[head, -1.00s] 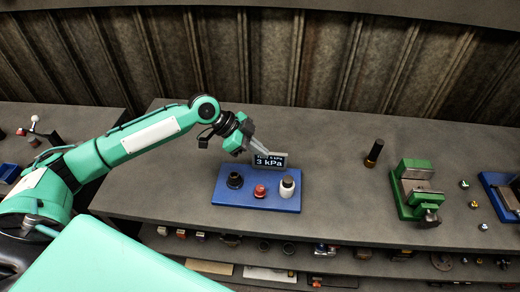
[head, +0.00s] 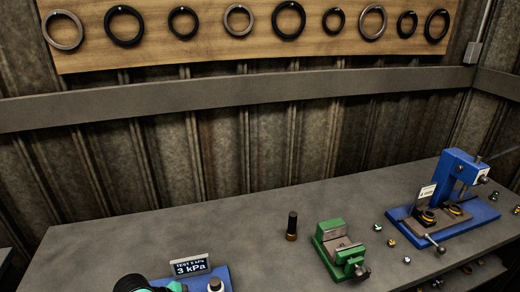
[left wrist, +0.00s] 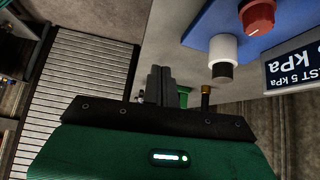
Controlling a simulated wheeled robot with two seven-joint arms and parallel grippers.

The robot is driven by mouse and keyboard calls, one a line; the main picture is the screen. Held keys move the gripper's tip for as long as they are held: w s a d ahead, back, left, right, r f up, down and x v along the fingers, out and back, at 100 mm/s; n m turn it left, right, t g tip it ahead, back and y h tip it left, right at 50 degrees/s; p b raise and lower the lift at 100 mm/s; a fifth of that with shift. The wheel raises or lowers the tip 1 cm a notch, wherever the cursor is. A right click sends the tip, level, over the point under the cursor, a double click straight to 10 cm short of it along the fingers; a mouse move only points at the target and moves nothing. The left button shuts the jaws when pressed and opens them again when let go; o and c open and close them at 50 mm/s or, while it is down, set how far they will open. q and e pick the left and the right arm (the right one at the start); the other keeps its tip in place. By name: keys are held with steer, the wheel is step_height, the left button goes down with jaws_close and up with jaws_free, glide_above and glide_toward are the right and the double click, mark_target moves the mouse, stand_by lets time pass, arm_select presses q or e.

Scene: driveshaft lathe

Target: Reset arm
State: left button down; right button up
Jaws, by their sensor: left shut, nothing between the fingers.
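My left gripper (left wrist: 160,75) shows in the left wrist view, its dark fingers together with nothing between them. In that view it is apart from the blue test panel (left wrist: 215,18), which carries a red knob (left wrist: 258,16), a white knob with a black end (left wrist: 222,50) and a display (left wrist: 295,70). In the head view only the top of the panel shows at the bottom edge, with its display (head: 191,266) reading 3 kPa below a TEST 5 kPa line. Green and black parts of my left arm show beside it; the gripper is not clearly visible there. My right gripper is not in view.
On the grey bench (head: 120,240) stand a dark cylinder (head: 292,226), a green vise (head: 340,250) and a blue press (head: 455,200), with several small parts nearby. Rings hang on a wooden board (head: 220,50) on the wall. The bench behind the panel is clear.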

arm_select(q)
steer(key=s+a+f+n+y, duration=0.2)
steer(key=s+a+n+y, duration=0.3)
steer(key=s, duration=0.4)
steer(key=s+a+f+n+y, duration=0.2)
steer(key=s+a+f+n, duration=0.15)
steer(key=s+n, duration=0.4)
step_height(320, 180, down, 31)
steer(key=s+m, duration=0.2)
steer(key=s+a+f+g, duration=0.1)
steer(key=s+a+f, duration=0.1)
steer(key=s+f, duration=0.7)
steer(key=s+a+f, duration=0.1)
steer(key=s+f, duration=0.9)
steer(key=shift+a+g, duration=0.35)
steer(key=shift+g, duration=0.05)
steer(key=shift+s+a, duration=0.1)
steer(key=shift+s, duration=0.05)
stand_by(0.8)
